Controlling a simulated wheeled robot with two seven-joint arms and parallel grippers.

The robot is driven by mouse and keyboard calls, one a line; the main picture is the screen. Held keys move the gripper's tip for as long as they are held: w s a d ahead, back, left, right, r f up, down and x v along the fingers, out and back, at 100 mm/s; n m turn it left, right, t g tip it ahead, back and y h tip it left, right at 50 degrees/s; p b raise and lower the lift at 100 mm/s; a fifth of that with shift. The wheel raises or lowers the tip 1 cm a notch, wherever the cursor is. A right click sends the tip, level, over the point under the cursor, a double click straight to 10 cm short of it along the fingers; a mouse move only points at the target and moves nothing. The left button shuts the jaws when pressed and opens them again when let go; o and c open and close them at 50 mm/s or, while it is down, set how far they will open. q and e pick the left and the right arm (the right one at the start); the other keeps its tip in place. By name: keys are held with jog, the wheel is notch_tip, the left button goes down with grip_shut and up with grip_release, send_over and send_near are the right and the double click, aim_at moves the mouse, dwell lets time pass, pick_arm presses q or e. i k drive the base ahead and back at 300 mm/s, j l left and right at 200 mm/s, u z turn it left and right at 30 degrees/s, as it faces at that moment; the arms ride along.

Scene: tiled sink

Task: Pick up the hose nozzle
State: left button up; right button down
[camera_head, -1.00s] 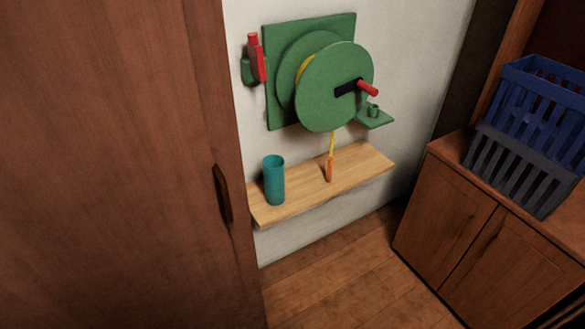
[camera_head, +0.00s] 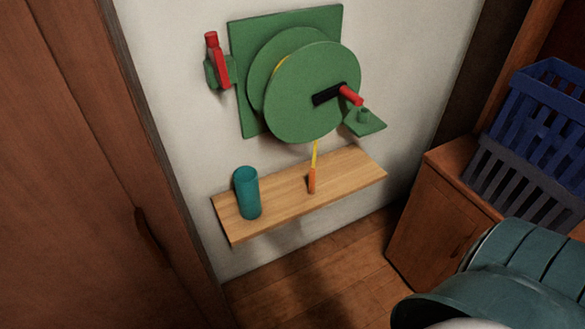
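An orange hose nozzle (camera_head: 312,181) hangs or stands upright at the end of a short yellow hose (camera_head: 315,154). The hose comes down from the green hose reel (camera_head: 300,95) on the wall. The nozzle's lower end is at the wooden wall shelf (camera_head: 345,179); I cannot tell whether it touches the shelf top. Neither of my grippers is in view. Part of what looks like my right arm, dark teal and rounded, shows at the lower right, far from the nozzle.
A teal cup (camera_head: 247,193) stands on the shelf left of the nozzle. The reel has a red-gripped crank (camera_head: 350,95) and a green side bracket (camera_head: 364,123). A red lever (camera_head: 217,63) is at left. A brown door (camera_head: 60,170) borders the left.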

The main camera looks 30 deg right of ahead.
aim_at(312, 172)
jog(key=i+l+u, duration=0.15)
jog(key=l, duration=0.9)
jog(key=l+u, duration=0.2)
jog(key=l, duration=0.85)
